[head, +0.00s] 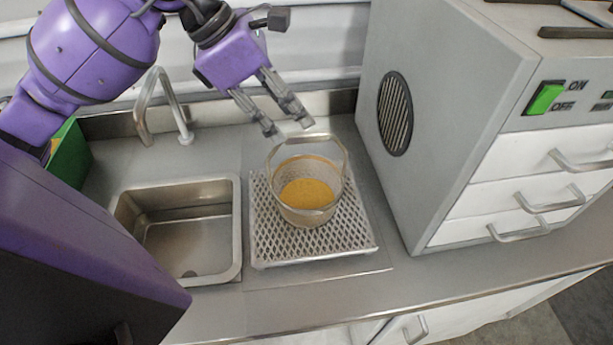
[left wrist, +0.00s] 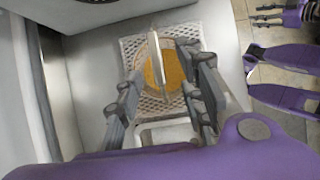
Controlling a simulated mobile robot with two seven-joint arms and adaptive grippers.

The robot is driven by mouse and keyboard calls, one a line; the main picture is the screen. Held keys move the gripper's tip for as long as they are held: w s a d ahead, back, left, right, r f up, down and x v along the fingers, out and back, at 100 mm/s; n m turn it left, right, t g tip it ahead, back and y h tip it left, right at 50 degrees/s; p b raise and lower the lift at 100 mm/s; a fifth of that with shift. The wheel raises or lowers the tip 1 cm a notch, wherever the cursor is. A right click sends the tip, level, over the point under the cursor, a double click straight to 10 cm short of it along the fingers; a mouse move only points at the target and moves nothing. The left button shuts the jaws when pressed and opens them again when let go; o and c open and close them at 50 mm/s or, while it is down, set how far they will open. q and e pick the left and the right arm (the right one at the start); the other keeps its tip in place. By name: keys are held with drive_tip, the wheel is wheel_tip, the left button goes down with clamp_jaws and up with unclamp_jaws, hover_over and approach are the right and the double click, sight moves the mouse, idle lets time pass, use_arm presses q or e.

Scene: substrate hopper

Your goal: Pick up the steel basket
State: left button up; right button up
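The steel basket (head: 306,190) stands upright on a perforated metal tray, with orange-yellow material inside and its arched handle raised. It also shows in the left wrist view, where the handle (left wrist: 156,58) is seen nearly edge-on, between my finger lines. My left gripper (head: 289,127) is open and empty, just above and behind the top of the handle in the head view. Its fingers (left wrist: 163,78) are spread to either side of the handle in the left wrist view; contact is not visible. My right gripper (left wrist: 264,14) shows small at the upper right of the left wrist view, fingers apart, away from the basket.
The perforated tray (head: 262,240) lies on the steel counter (head: 300,285). A sink (head: 232,230) with a faucet (head: 182,125) is left of it. A grey cabinet (head: 440,150) with drawers stands close on the right. A green box (head: 70,155) is at the far left.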

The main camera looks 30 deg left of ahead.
sight(305, 132)
use_arm(q)
drive_tip(key=x, duration=0.7)
drive_tip(key=shift+w+f+p, duration=0.15)
drive_tip(key=shift+w+p, duration=0.15)
drive_tip(key=shift+p, duration=0.1)
clamp_jaws()
